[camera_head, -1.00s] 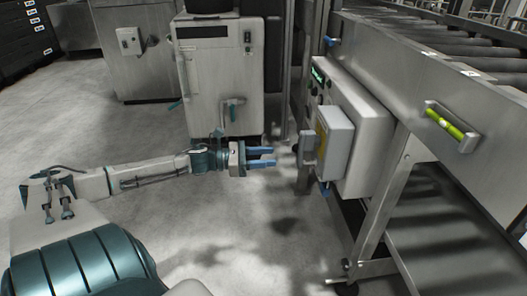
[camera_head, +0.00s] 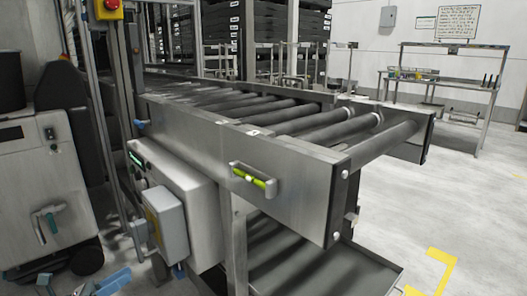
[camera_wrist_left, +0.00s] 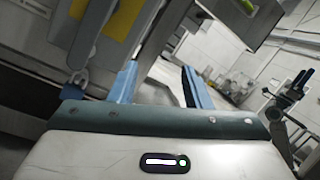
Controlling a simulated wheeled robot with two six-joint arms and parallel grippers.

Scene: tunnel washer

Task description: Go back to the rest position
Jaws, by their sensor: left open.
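My left gripper (camera_head: 100,282) is at the bottom left edge of the head view, partly cut off. Its blue fingers are apart with nothing between them, and they also show in the left wrist view (camera_wrist_left: 160,86). It is in front of and below the grey control box (camera_head: 166,222) on the conveyor's side, apart from it in the head view. My right gripper is not recognisable in either view.
The roller conveyor (camera_head: 240,165) with a green-yellow level (camera_head: 254,179) on its side fills the middle. A grey machine cabinet (camera_head: 45,190) with a tap stands at left. Open floor (camera_head: 480,210) lies to the right, with a workbench (camera_head: 440,80) behind.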

